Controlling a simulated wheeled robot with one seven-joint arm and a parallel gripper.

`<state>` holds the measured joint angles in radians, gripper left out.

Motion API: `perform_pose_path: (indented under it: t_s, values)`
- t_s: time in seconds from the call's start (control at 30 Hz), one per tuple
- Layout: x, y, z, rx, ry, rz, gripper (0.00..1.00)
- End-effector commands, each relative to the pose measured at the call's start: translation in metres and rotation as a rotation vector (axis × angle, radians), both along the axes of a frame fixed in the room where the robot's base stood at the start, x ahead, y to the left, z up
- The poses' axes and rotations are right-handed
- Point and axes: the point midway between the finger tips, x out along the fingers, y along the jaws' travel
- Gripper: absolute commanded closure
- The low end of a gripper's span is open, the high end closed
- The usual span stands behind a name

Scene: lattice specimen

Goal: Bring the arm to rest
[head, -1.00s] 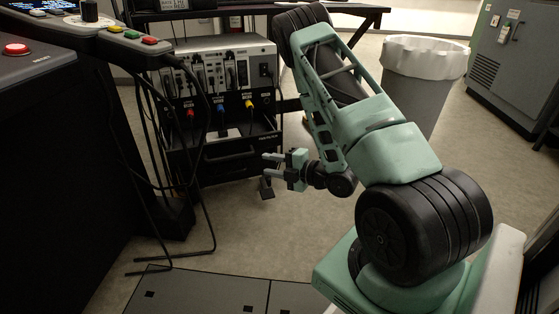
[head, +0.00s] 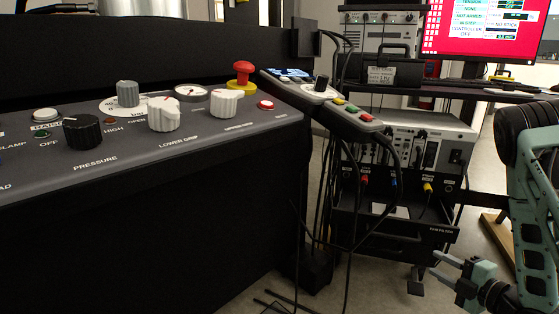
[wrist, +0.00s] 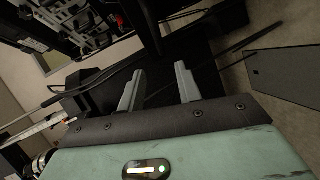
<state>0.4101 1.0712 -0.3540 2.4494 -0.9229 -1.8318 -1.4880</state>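My arm (head: 535,185) shows at the right edge of the head view, green and black, cut off by the frame. It is bent, with its upper link sloping down and the forearm end low. My gripper (head: 440,267) points left at the bottom right, in front of the equipment rack. In the wrist view my gripper (wrist: 158,88) has its two grey fingers spread apart with nothing between them. The arm's base and shoulder are out of view.
A black console (head: 150,215) with knobs and a red emergency button (head: 243,72) fills the left. A rack (head: 400,225) with cabled instruments stands behind my gripper. A pendant (head: 325,100) hangs at the console's corner, cables trailing to the floor. A red screen (head: 490,30) is at the top right.

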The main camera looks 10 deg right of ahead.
Motion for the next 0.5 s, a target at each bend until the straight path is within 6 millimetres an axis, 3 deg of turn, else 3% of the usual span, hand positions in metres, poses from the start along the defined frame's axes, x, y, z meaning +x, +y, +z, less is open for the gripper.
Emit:
perform_pose_path:
  t_s: [0.2, 0.3, 0.5]
  values:
    - [0.049, 0.059, 0.03, 0.085, 0.235, -0.013, 0.66]
    - [0.062, 0.094, 0.046, 0.144, 0.373, -0.054, 0.66]
    - [0.055, 0.167, 0.085, 0.268, 0.65, -0.179, 0.66]
